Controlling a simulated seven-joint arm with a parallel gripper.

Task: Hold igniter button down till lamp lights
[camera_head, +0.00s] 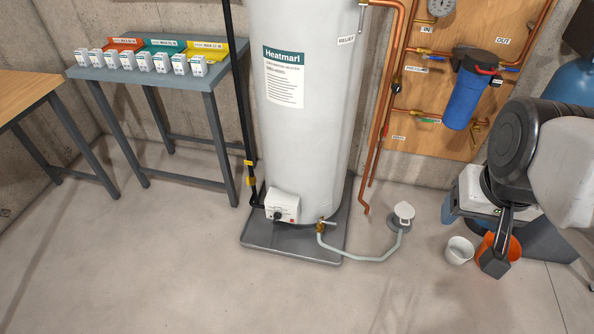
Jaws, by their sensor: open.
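The tall white water heater (302,110) stands upright in a grey drip pan (275,249). A small white control box (283,205) sits low on its front and bears a dark round knob (277,216). A small reddish spot shows to the right of the knob; I cannot tell if it is the igniter button. No lit lamp can be made out at this size. My gripper (495,262) hangs at the right, pointing down, well apart from the control box. It is open, with nothing seen in it; one finger shows clearly and the other is largely hidden.
A white bucket (459,251) and an orange bucket (488,247) stand by my gripper. A hose (365,259) runs from the heater's drain valve to a floor fitting (401,222). Copper pipes (388,110) run down beside the heater. The front floor is clear.

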